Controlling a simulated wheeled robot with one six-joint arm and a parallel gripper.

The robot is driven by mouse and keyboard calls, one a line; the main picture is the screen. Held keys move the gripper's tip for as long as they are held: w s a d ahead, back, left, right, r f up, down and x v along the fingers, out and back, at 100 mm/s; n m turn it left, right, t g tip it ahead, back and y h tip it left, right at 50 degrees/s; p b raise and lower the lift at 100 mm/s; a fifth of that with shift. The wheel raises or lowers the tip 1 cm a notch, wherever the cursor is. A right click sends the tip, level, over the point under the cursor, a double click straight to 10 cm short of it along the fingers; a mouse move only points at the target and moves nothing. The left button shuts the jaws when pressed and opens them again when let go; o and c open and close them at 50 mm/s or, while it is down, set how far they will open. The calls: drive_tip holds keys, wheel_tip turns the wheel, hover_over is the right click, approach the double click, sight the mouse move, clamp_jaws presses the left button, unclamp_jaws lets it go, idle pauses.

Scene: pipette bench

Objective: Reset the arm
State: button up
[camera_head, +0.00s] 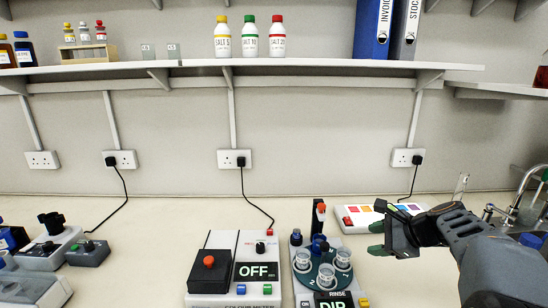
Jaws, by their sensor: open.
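My gripper (377,228) is at the right of the view, at the end of my arm that reaches in from the lower right. Its dark fingers with green tips point left and stand apart, with nothing seen between them. It is above the bench, to the right of the rinse device (330,299) and in front of a white box with coloured squares (352,222). Whether it touches anything there cannot be told.
The colour meter (272,262) reads OFF, left of the rinse device with its cups. Grey devices (40,256) stand at far left. A tap (490,212) and a glass tube (460,187) are at right. A shelf (180,70) with bottles and binders runs above. The bench's left middle is clear.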

drive_tip(key=s+a+f+n+g+h, duration=0.1)
drive_tip(key=s+f+n, duration=0.1)
drive_tip(key=s+n, duration=0.1)
drive_tip(key=s+a+f+n+g+h+p, duration=0.1)
drive_tip(key=s+a+n, duration=0.1)
drive_tip(key=n, duration=0.3)
drive_tip(key=s+a+f+n+g+h, duration=0.1)
drive_tip(key=s+a+f+n+h, duration=0.1)
drive_tip(key=s+n, duration=0.2)
drive_tip(key=shift+s+f+g, duration=0.3)
drive_tip(key=shift+s+g, duration=0.1)
drive_tip(key=shift+s, duration=0.2)
drive_tip(key=s+a+r+n+h+p, duration=0.1)
drive_tip(key=s+a+n+h+p, duration=0.1)
drive_tip(key=s+a+n, duration=0.3)
drive_tip(key=s+n, duration=0.1)
drive_tip(key=n, duration=0.2)
drive_tip(key=shift+s+a+h, duration=0.3)
drive_tip(key=shift+a, duration=0.05)
